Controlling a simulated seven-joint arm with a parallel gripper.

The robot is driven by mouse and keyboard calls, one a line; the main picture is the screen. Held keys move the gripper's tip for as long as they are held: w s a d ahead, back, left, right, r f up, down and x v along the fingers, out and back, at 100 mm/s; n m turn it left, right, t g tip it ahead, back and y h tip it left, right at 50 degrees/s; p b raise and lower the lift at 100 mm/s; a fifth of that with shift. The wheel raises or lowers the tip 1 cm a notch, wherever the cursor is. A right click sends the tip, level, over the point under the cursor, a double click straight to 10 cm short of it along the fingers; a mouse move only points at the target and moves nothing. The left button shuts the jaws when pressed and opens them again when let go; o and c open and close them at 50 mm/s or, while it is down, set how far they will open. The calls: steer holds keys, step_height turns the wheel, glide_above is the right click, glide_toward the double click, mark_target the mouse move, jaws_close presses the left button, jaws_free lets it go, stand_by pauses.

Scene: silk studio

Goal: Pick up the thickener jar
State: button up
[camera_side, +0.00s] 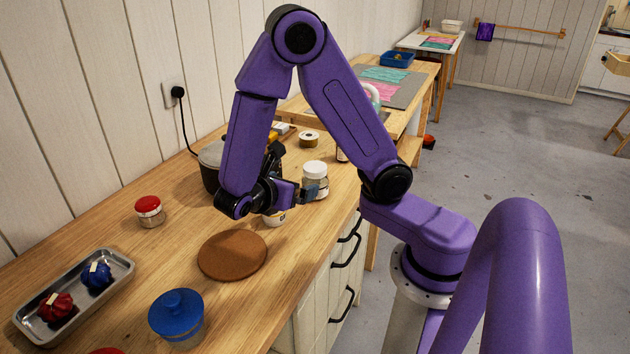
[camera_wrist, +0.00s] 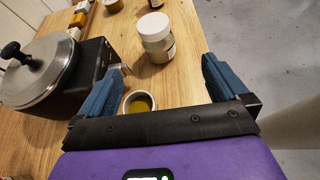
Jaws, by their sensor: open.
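A clear jar with a white lid and pale contents (camera_side: 314,184) stands upright on the wooden counter near its front edge; I take it for the thickener jar, though no label is readable. In the wrist view the jar (camera_wrist: 158,42) stands beyond my fingertips, roughly in line with the gap between them. My gripper (camera_side: 298,194) is low over the counter, beside the jar. In the wrist view my gripper (camera_wrist: 160,78) has its blue fingers wide apart with nothing held. In the side view a finger overlaps the jar's left part, so contact cannot be told there.
A small cup of yellow liquid (camera_wrist: 140,103) sits close by my left finger. A lidded pot (camera_wrist: 38,72) stands left of the gripper. A red-lidded jar (camera_side: 150,211), brown round mat (camera_side: 232,254), blue-lidded pot (camera_side: 176,316) and metal tray (camera_side: 118,268) are on the nearer counter.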

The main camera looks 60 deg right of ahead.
mark_target(311, 175)
steer(key=x, duration=1.1)
steer(key=shift+w+d+r, duration=0.1)
steer(key=shift+w+d, duration=0.2)
steer(key=shift+d, duration=0.2)
steer(key=shift+r+x, duration=0.15)
steer(key=shift+x, duration=1.3)
steer(key=shift+r+x, duration=0.15)
steer(key=shift+x, duration=1.3)
steer(key=shift+w+d, duration=0.15)
steer(key=shift+w, duration=0.05)
steer(key=c, duration=1.1)
steer(key=shift+h, duration=0.3)
steer(key=shift+c, duration=0.3)
steer(key=shift+r, duration=0.2)
